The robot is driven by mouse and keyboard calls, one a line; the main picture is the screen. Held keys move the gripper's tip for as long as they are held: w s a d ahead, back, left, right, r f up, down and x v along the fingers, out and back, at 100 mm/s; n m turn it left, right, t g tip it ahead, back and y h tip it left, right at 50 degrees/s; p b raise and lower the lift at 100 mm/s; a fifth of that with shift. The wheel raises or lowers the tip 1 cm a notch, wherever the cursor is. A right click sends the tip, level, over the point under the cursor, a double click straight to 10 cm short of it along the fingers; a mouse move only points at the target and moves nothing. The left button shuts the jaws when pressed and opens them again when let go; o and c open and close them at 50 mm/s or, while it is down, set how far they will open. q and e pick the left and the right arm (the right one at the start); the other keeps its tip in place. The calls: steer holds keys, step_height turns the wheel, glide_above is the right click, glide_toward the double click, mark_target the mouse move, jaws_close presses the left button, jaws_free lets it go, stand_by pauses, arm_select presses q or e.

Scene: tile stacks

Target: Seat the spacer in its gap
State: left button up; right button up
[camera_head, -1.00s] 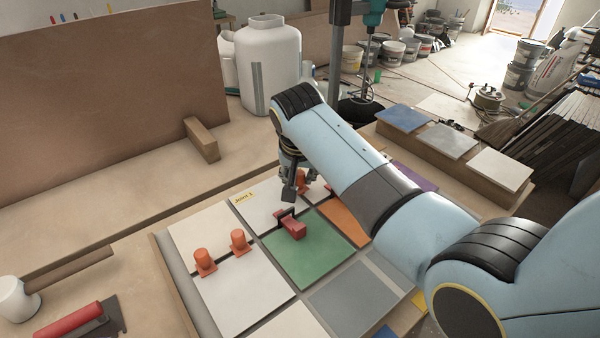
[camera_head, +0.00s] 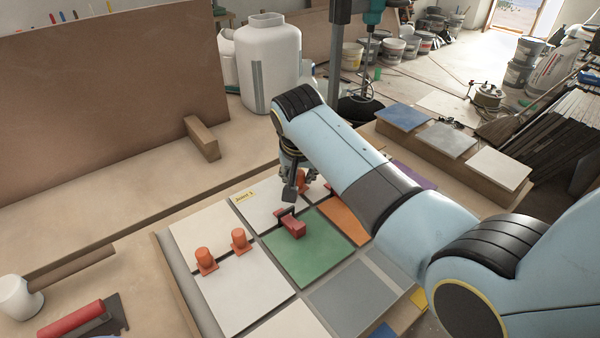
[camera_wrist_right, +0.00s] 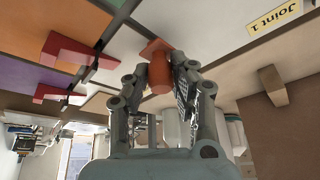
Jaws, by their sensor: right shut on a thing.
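My right gripper (camera_head: 296,184) is low over the tile bed, near the joint between the white tile (camera_head: 268,206) and the orange tile (camera_head: 345,222). It is shut on an orange spacer (camera_head: 303,182), which also shows between the fingers in the right wrist view (camera_wrist_right: 159,75). The spacer's square flange (camera_wrist_right: 157,47) lies close to the tiles beside a grey joint (camera_wrist_right: 124,17). I cannot tell whether it is in the gap. A yellow "Joint 1" label (camera_head: 244,197) lies on the white tile. My left gripper is not in view.
Two more orange spacers (camera_head: 206,262) (camera_head: 239,240) stand in the joint at left. A wooden block (camera_head: 202,138) stands behind.

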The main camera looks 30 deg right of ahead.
steer(key=shift+f+b, duration=0.35)
steer(key=shift+f, duration=0.4)
stand_by(0.3)
steer(key=o, duration=0.9)
steer(key=shift+c, duration=0.2)
steer(key=shift+r, duration=0.1)
steer(key=p+v, duration=0.6)
steer(key=p, duration=0.2)
steer(key=shift+a, duration=0.1)
steer(key=v, duration=0.7)
